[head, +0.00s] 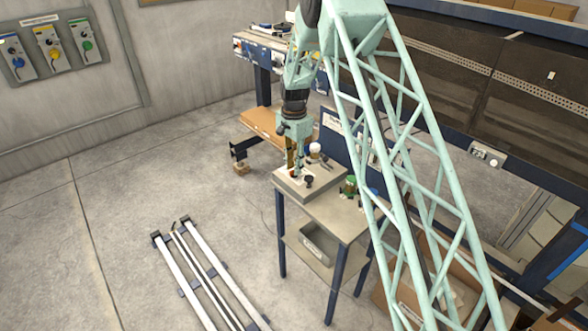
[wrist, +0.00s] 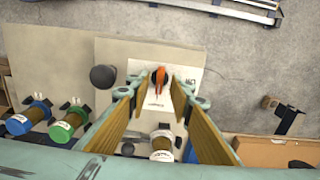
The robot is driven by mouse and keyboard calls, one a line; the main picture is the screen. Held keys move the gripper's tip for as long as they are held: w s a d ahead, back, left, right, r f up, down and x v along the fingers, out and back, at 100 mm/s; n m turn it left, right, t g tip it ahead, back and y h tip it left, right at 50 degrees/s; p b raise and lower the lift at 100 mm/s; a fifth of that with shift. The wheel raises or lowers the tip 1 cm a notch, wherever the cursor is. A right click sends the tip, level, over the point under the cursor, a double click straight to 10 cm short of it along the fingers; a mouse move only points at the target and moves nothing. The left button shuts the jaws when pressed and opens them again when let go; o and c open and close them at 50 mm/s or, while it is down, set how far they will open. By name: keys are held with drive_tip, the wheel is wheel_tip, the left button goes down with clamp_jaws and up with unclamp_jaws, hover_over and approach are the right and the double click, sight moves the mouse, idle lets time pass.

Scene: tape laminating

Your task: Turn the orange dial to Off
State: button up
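The orange dial (wrist: 159,80) sits on a white labelled plate (wrist: 150,102) on the control box. Its pointer end points down in the wrist view; the label wording is too small to read surely. My gripper (wrist: 160,97) is open, with its two tan-padded fingers on either side of the dial in that picture. I cannot tell whether they touch it. In the head view my gripper (head: 296,170) reaches down over the box (head: 309,189) on the small table, and the dial cannot be made out there.
A black knob (wrist: 103,77) stands left of the dial.

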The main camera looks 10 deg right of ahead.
drive_tip(key=shift+f, duration=0.5)
clamp_jaws()
drive_tip(key=shift+n, duration=0.5)
drive_tip(key=n+b, duration=0.1)
drive_tip(key=n, duration=1.5)
drive_tip(key=shift+n+b, duration=0.3)
drive_tip(key=shift+b, duration=0.05)
idle(0.4)
